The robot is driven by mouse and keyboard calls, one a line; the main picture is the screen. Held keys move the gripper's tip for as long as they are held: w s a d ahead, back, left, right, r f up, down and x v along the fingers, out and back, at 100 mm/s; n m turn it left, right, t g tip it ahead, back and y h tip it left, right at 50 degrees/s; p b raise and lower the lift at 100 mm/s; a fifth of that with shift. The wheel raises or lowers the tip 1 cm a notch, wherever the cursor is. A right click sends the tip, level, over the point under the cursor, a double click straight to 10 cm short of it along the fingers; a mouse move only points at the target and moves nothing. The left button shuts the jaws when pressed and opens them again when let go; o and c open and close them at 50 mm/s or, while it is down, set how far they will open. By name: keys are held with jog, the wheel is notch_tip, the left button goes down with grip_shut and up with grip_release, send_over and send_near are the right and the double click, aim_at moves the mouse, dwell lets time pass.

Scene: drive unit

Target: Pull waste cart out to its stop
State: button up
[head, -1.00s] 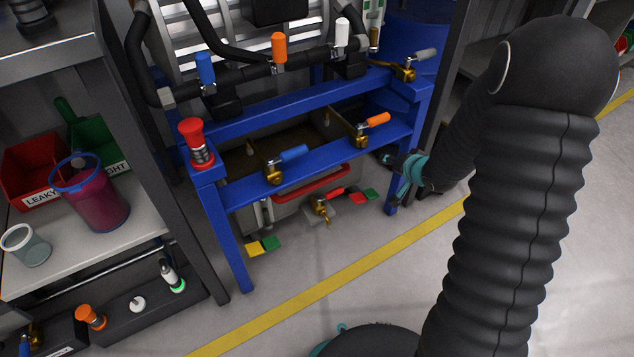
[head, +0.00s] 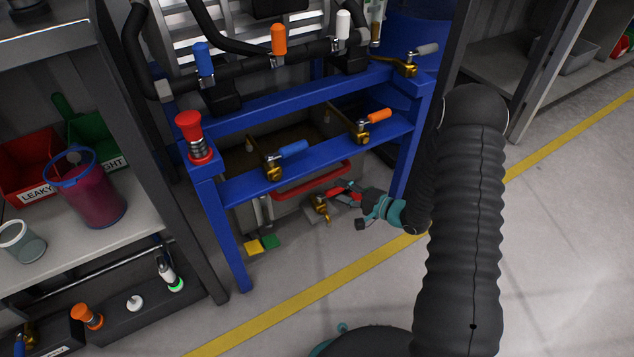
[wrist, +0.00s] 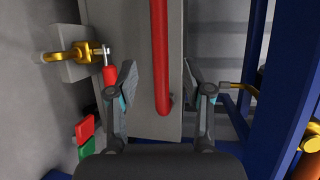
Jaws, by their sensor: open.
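The waste cart (head: 285,217) is a grey bin under the blue frame, with a red bar handle (head: 312,182) along its top front edge. My gripper (head: 362,205) is at the cart's front right, beside the red-levered brass drain valve (head: 320,204). In the wrist view my gripper (wrist: 160,75) is open, and the red handle (wrist: 160,55) runs lengthwise between its two fingers, in line with the gap. Neither finger visibly touches the handle; how deep it sits is unclear. The valve's red lever (wrist: 110,76) is close to the left finger.
The blue frame (head: 225,240) has legs on both sides and valves with blue and orange levers (head: 378,115) above the cart. A dark shelf unit (head: 180,200) stands left. The floor in front, with a yellow line (head: 300,302), is clear.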

aim_at(321, 183)
jog(key=x, duration=1)
jog(key=shift+f+b, duration=0.1)
jog(key=shift+b, duration=0.3)
grip_shut()
